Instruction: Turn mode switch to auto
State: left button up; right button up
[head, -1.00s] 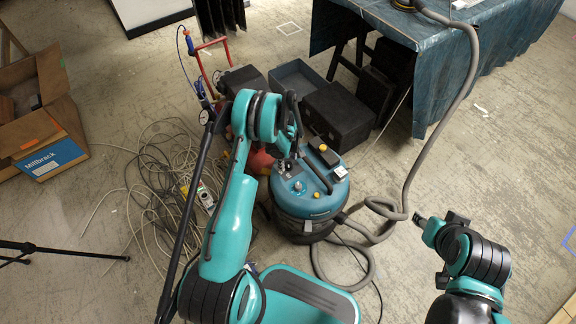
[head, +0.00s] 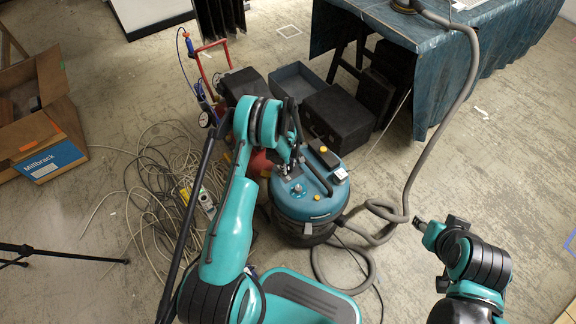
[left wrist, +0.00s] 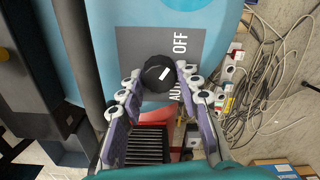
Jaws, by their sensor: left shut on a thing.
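The mode switch is a round black knob (left wrist: 159,74) with a white pointer mark, on a grey label panel (left wrist: 135,45) on the blue top of a vacuum. In the left wrist view, OFF is printed above right of the knob and a partly hidden word starting "AU" below right. The mark slants toward the upper right; I cannot tell its exact setting. My left gripper (left wrist: 159,82) is shut on the knob, one finger on each side. The head view shows my left gripper (head: 290,168) at the left of the vacuum top (head: 318,205). My right gripper (head: 420,224) is away to the right; its jaws are unclear.
A grey hose (head: 425,150) loops from the vacuum toward the draped table (head: 385,45). Black cases (head: 340,115) stand behind the vacuum. Tangled cables (head: 160,190) lie on the floor to the left, near a cardboard box (head: 45,115). Floor at the right is open.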

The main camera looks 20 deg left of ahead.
pick_arm(q)
jog(key=m, duration=0.3)
jog(key=shift+m, duration=0.4)
jog(key=m, duration=0.3)
jog(key=shift+m, duration=0.3)
jog(key=m, duration=0.3)
jog(key=shift+w+d+m, duration=0.1)
jog(key=shift+m, duration=0.2)
jog(key=m, duration=0.3)
jog(key=shift+m, duration=0.3)
jog(key=m, duration=0.4)
jog(key=shift+d, duration=0.1)
jog(key=shift+m, duration=2.5)
